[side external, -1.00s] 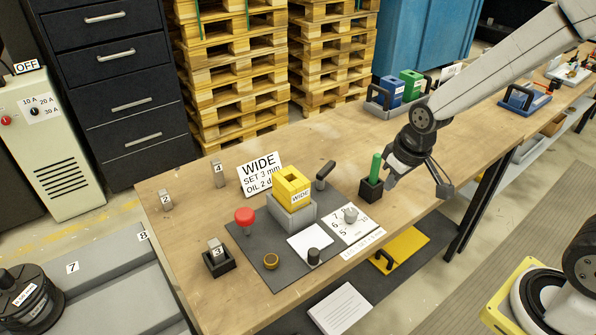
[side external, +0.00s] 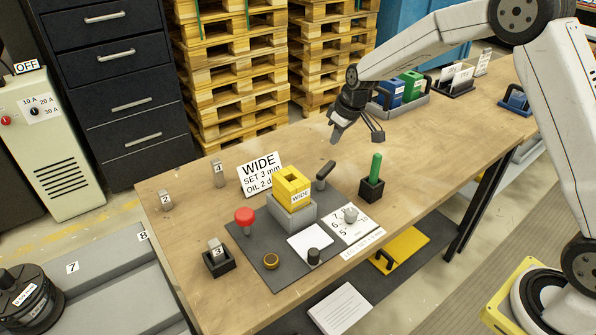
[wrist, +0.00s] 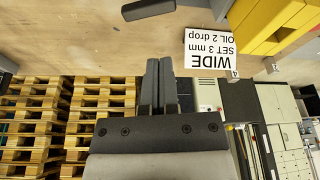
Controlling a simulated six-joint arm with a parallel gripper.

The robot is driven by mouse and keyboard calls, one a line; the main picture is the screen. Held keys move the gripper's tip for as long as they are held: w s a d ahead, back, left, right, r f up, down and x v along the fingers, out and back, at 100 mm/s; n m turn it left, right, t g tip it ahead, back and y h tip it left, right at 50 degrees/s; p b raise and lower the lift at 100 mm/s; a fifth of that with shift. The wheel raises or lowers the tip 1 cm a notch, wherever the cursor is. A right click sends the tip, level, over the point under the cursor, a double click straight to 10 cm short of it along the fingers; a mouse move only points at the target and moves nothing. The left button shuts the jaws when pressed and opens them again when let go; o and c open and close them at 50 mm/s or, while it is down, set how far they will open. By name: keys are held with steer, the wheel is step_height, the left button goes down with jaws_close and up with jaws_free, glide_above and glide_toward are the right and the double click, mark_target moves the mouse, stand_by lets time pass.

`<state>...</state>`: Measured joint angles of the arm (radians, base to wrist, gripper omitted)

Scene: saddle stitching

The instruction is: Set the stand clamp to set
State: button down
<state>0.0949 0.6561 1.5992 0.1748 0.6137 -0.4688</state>
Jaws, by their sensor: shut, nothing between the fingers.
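The stand (side external: 291,215) is a grey block on a dark mat, with a yellow block marked WIDE (side external: 292,183) seated in its top. A dark lever handle (side external: 326,170) rises behind and right of the stand, tilted; it looks like the clamp handle. The handle also shows at the top edge of the wrist view (wrist: 148,10). My gripper (side external: 338,136) is above the table, behind and a little right of the handle, apart from it. In the wrist view its two fingers (wrist: 159,64) are together and empty.
A sign (side external: 261,174) reads WIDE, SET 3 mm, OIL 2 drop. A red button (side external: 245,216), a dial plate (side external: 357,224) and a green-handled tool in a black holder (side external: 372,187) stand around the stand. Blue and green blocks sit in a grey tray (side external: 407,105) behind.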

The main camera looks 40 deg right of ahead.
steer(key=n, duration=0.1)
glide_above(326, 170)
steer(key=w+d, duration=0.2)
steer(key=w, duration=0.2)
step_height(326, 170, down, 2)
steer(key=shift+f, duration=0.1)
steer(key=shift+a+f, duration=0.1)
steer(key=shift+x, duration=4.9)
steer(key=shift+s+d, duration=0.25)
steer(key=shift+s, duration=0.55)
steer(key=shift+s+d, duration=0.25)
steer(key=shift+s, duration=0.6)
